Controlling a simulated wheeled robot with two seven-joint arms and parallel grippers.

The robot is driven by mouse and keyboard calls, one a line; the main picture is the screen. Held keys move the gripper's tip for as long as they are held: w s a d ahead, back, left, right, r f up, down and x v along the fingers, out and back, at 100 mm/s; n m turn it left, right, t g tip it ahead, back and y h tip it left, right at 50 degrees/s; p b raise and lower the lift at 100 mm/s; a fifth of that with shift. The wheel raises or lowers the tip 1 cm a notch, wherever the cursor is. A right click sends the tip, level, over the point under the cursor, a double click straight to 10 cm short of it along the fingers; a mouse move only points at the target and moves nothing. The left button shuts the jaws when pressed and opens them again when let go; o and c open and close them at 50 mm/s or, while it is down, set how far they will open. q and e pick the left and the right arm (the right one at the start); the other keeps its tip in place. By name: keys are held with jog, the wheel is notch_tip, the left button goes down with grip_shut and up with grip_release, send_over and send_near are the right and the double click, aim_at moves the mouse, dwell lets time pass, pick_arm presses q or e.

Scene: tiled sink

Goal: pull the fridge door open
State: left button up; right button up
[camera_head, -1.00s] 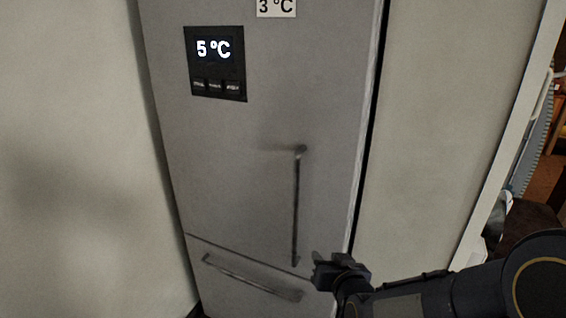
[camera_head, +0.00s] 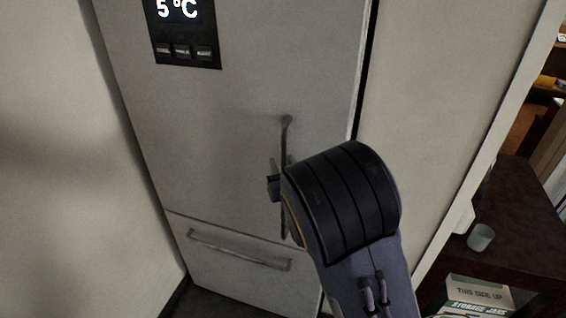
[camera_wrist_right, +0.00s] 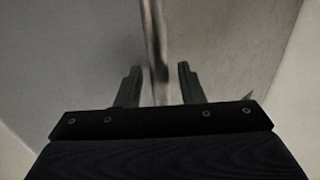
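The grey fridge door (camera_head: 230,110) is shut, with its vertical bar handle (camera_head: 286,135) on the right side. A drawer front with a horizontal handle (camera_head: 240,255) is below it. My right gripper (camera_head: 276,182) is at the middle of the vertical handle, and my wrist hides part of the bar. In the right wrist view the gripper (camera_wrist_right: 156,82) is open, with one finger on each side of the handle bar (camera_wrist_right: 155,45). A gap shows on both sides of the bar. My left gripper is not in view.
A wall (camera_head: 60,150) stands close on the fridge's left and a pale panel (camera_head: 440,110) on its right. At the right are a dark table (camera_head: 520,225), a cup (camera_head: 481,237) and a storage box (camera_head: 478,295).

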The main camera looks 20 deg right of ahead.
jog(key=shift+w, duration=0.1)
grip_shut()
jog(key=shift+f, duration=0.1)
dwell(0.3)
